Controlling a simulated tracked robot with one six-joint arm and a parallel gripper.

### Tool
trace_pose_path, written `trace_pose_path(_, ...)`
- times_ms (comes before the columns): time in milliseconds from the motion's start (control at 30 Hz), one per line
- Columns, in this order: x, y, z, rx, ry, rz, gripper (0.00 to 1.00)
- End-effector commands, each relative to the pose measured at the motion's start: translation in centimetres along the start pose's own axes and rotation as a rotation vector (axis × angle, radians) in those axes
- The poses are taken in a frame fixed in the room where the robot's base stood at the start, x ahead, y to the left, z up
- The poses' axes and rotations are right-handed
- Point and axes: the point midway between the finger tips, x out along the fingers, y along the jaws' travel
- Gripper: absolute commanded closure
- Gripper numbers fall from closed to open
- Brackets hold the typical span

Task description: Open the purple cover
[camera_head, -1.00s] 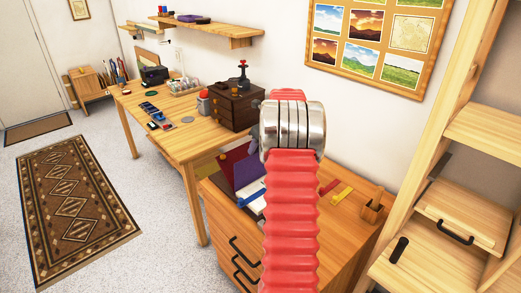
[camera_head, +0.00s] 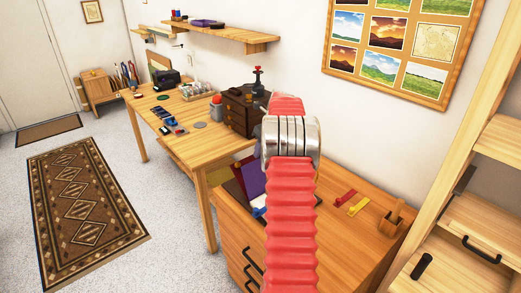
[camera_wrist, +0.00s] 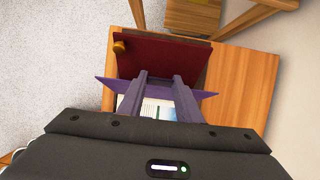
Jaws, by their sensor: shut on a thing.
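The purple cover (camera_head: 253,176) stands raised at a steep tilt on the wooden drawer cabinet, partly hidden by my red arm. In the wrist view, the purple cover (camera_wrist: 110,86) shows as an edge reaching out on both sides of my gripper (camera_wrist: 160,78). My gripper is shut on this cover; its exact contact is hard to make out. Light printed pages (camera_wrist: 158,108) show between the fingers. A dark red panel (camera_wrist: 160,55) stands behind the purple cover. My gripper is hidden behind my arm in the head view.
A brown drawer box (camera_head: 240,112) stands on the desk behind. A wooden shelf unit (camera_head: 470,215) is at the right. Floor is free at left.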

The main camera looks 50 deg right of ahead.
Motion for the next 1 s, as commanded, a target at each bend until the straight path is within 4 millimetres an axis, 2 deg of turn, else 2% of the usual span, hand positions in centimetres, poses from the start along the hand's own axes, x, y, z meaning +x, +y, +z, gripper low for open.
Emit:
trace_pose_path(467, 0.15, 0.43, 0.62, -0.010, -0.005, 0.000, 1.00)
trace_pose_path(500, 0.17, 0.49, 0.66, -0.011, -0.005, 0.000, 0.67)
trace_pose_path(733, 0.25, 0.64, 0.68, -0.013, -0.003, 0.002, 0.51)
trace_pose_path(1000, 0.24, 0.69, 0.68, -0.013, -0.002, 0.003, 0.50)
